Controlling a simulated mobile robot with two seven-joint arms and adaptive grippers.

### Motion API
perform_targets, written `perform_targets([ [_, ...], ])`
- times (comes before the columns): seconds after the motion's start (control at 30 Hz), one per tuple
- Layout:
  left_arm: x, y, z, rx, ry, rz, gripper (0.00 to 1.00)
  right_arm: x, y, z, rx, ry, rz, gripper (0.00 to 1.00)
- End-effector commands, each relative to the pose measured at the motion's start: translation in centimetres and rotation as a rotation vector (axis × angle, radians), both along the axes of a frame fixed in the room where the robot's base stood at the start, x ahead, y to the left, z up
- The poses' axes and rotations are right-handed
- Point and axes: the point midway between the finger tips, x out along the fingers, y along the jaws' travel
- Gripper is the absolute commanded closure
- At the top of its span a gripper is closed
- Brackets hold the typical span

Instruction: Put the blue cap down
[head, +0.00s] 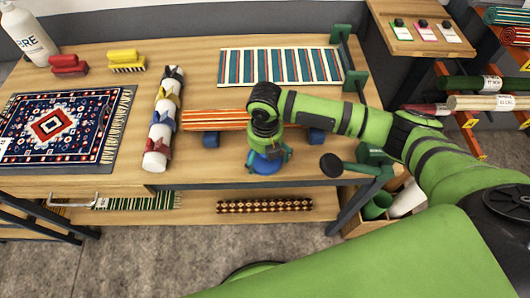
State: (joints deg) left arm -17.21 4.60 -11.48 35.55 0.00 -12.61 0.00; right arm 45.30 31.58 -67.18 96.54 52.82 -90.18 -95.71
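The blue cap (266,165) is round and shows under my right gripper (268,154), near the front edge of the wooden table (300,175). The gripper points down, with a finger at each side of the cap, and appears shut on it. The gripper hides the cap's upper part. I cannot tell whether the cap touches the tabletop. My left gripper is out of view.
An orange striped roll (215,118) lies just behind, with blue pieces (210,141) near it. A white roll with colored clips (163,120), a patterned rug (55,125), a striped rug (280,67) and brushes (127,61) share the table. A green clamp-like fixture (357,168) stands at right.

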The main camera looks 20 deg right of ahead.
Motion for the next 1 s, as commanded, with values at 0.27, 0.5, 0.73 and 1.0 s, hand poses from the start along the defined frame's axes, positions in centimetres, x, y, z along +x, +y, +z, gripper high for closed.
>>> perform_targets([
  [0.27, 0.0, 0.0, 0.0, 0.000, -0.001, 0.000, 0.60, 0.0, 0.0, 0.1, 0.000, 0.000, 0.000, 0.00],
  [0.5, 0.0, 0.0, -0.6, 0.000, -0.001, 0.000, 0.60, 0.1, 0.0, 2.6, 0.002, -0.005, 0.001, 0.00],
  [0.73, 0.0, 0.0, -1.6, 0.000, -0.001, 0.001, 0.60, 0.1, 0.0, 7.7, 0.002, -0.005, 0.001, 0.00],
  [1.0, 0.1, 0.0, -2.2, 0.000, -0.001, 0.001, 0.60, 0.0, 0.0, 11.7, 0.001, -0.002, 0.000, 0.00],
])
